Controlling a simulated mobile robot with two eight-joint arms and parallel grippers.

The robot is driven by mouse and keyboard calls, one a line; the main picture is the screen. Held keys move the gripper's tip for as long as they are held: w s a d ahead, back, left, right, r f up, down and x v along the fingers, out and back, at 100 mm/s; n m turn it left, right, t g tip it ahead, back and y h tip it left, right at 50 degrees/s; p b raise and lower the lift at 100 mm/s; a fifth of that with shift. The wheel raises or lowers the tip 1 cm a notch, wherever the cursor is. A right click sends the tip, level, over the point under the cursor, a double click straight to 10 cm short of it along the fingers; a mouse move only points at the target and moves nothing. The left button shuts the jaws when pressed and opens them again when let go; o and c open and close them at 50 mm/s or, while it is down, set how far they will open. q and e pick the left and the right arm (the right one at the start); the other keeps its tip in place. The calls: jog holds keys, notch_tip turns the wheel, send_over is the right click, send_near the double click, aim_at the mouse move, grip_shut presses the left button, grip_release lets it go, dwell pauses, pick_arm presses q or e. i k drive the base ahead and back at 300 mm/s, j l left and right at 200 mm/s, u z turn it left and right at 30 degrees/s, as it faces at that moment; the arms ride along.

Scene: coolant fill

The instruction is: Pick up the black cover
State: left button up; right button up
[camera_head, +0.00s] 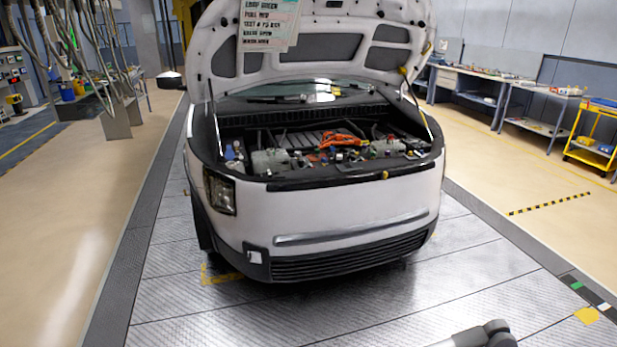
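I cannot clearly pick out a separate black cover. A white car (350,220) faces me with its hood (350,50) propped up. The open front bay (330,150) holds dark parts, orange cables (342,140) and a blue-capped part (231,153) at its left. Single small dark parts in the bay are too small to tell apart. A grey piece of my own arm shows at the bottom edge, right of centre. Neither gripper's fingers are in view.
The metal floor (330,310) before the car is clear. Hanging hoses (100,60) and a control panel (15,80) stand at left. Workbenches (470,85) and a yellow cart (592,140) stand at right. A printed sheet (268,25) hangs before the hood.

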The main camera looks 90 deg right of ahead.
aim_at(269, 175)
jog(key=z, duration=2.85)
jog(key=i+u, duration=0.1)
jog(key=i, duration=1.45)
jog(key=i+l+u, duration=0.15)
jog(key=i, duration=1.35)
jog(key=j, duration=0.05)
